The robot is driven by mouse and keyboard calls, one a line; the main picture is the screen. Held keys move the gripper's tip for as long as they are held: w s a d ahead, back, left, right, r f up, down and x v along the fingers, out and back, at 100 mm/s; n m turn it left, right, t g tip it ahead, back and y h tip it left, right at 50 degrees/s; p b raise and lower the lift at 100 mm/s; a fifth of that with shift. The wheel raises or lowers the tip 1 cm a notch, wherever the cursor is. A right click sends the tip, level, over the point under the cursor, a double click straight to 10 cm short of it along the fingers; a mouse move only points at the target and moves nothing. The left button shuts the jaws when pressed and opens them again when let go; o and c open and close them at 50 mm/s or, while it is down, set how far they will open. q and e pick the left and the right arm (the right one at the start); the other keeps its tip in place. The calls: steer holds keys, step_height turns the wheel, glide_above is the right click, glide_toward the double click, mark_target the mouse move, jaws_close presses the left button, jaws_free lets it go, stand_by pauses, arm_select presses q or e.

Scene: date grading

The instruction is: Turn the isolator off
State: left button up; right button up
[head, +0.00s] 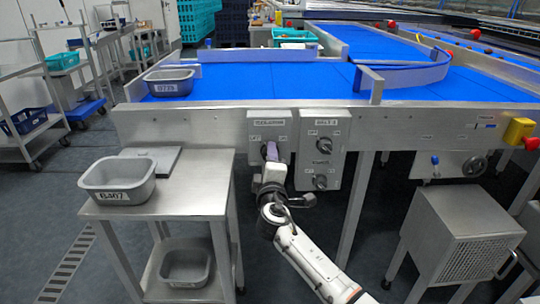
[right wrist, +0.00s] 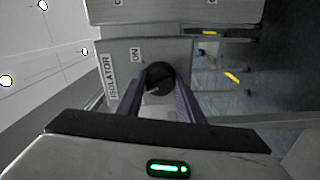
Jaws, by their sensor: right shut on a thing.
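The isolator is a grey box (head: 282,128) on the front rail of the blue conveyor, with a label across its top. In the right wrist view its round black knob (right wrist: 160,76) sits beside the "ISOLATOR" (right wrist: 108,76) and "ON" (right wrist: 135,55) markings. My right gripper (head: 271,150) is at the box front, and its two purple fingers are shut on the knob, one on each side. In the head view the gripper hides most of the knob. I cannot tell exactly which way the knob points. My left gripper is not in view.
A second grey box (head: 334,150) with two black knobs hangs close to the right. A steel side table (head: 185,200) with a grey "B407" tub (head: 120,190) stands to the left. A yellow box with a red button (head: 520,130) and a wire-mesh cabinet (head: 470,235) are at right.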

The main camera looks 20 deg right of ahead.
steer(key=n+p, duration=0.1)
steer(key=n, duration=0.2)
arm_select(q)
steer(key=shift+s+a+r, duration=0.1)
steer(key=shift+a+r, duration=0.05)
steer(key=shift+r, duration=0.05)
arm_select(e)
steer(key=shift+n, duration=0.5)
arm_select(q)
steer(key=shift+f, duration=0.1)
arm_select(e)
steer(key=o, duration=1.1)
steer(key=shift+c, duration=0.2)
arm_select(q)
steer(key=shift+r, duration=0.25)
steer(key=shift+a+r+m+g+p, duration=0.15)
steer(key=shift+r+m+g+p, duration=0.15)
steer(key=shift+p, duration=0.95)
arm_select(e)
steer(key=v, duration=1)
steer(key=shift+s, duration=0.2)
